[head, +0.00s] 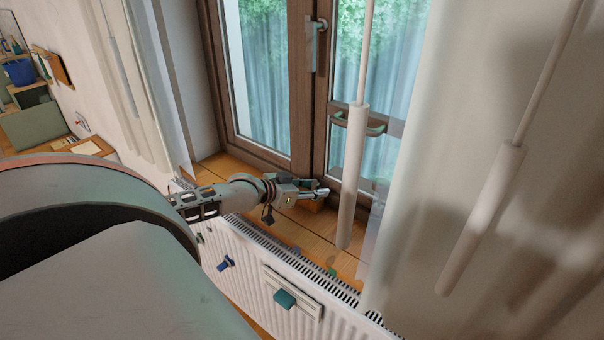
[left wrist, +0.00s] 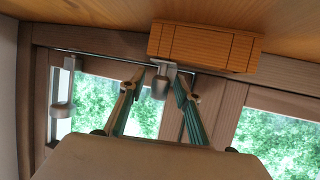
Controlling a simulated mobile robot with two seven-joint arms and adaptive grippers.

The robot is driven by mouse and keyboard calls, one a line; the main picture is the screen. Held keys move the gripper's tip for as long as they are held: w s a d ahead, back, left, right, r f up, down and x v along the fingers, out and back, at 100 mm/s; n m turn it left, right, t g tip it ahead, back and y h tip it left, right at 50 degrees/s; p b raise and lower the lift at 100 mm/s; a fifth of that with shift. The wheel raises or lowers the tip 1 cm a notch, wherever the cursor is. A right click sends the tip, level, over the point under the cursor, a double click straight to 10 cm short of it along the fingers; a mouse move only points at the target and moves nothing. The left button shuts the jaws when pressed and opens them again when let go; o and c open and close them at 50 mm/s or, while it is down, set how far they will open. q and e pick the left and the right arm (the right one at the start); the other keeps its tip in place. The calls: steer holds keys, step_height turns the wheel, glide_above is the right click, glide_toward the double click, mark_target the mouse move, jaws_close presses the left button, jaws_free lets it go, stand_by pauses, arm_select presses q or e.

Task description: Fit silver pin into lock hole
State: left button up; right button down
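In the head view my left gripper (head: 312,188) reaches over the window sill, close to the bottom of the brown window frame. In the left wrist view its two green-padded fingers (left wrist: 160,90) are apart. A short silver pin-like piece (left wrist: 159,87) lies between them, below a thin metal rod along the frame. I see gaps on both sides of it, so the fingers look not closed on it. A silver piece also shows at the gripper in the head view (head: 321,192). I cannot make out the lock hole. My right gripper is not in view.
A wooden block (left wrist: 206,47) sits right beside the fingers. A grey metal handle-like piece (left wrist: 62,92) is at left in that view. In the head view, a white radiator (head: 245,255) stands below the wooden sill (head: 290,232), and pale curtains (head: 480,150) hang at right.

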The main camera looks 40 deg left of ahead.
arm_select(q)
steer(key=p+v, duration=0.3)
steer(key=v, duration=0.8)
steer(key=shift+s+r, duration=0.2)
steer(key=shift+s, duration=0.15)
stand_by(0.3)
